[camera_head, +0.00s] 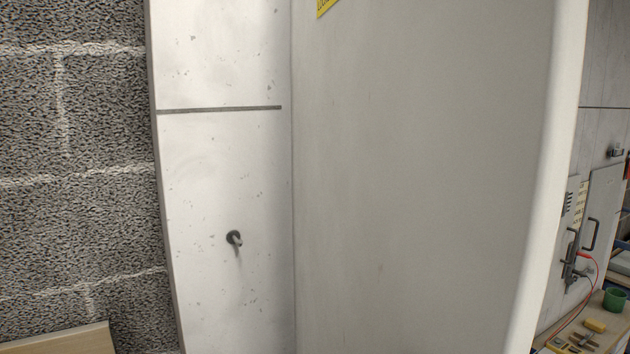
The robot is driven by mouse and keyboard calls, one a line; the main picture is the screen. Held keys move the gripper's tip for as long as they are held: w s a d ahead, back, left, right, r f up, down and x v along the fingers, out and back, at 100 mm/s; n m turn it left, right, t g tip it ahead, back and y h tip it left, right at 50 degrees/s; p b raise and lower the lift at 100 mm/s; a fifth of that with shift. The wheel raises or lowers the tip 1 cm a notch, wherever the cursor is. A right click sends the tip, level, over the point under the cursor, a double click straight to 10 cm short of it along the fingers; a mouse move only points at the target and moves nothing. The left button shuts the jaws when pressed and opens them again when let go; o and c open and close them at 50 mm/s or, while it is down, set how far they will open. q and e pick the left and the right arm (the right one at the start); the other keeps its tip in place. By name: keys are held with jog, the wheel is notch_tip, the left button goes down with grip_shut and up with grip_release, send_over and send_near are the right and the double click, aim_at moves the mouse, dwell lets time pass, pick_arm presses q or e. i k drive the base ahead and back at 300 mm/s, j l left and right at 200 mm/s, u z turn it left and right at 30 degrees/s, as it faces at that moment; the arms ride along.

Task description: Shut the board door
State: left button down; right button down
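Neither of my grippers is in view. At the right edge, a grey panel with a dark handle (591,234) is set on a pale wall, and it may be the board door (604,205). It is small and partly cut off by the picture edge, so I cannot tell whether it stands open or shut. Beside it is a narrow grey plate with a yellow label (580,205) and a dark lever or clamp (570,262) with a red lead.
A large plain grey panel (420,190) with a yellow sticker (326,6) fills the middle. A white slab with a dark peg (234,238) and a block wall (70,150) are left. At lower right, a wooden bench holds a green cup (615,300) and a yellow item (596,326).

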aim_at(432, 140)
jog(key=k+j+z, duration=0.1)
jog(key=j+z, duration=0.3)
jog(key=k+j+z, duration=0.1)
jog(key=z, duration=0.35)
jog(key=k+j+z, duration=0.15)
jog(key=z, duration=0.25)
jog(key=k+j+z, duration=0.2)
jog(key=z, duration=0.25)
jog(key=k+j+z, duration=0.15)
jog(key=z, duration=0.25)
jog(key=k+j+u, duration=0.2)
jog(key=k+u, duration=0.25)
jog(key=k+j+u, duration=0.3)
jog(key=k+u, duration=0.15)
jog(key=k+j+u, duration=0.45)
jog(key=i, duration=0.1)
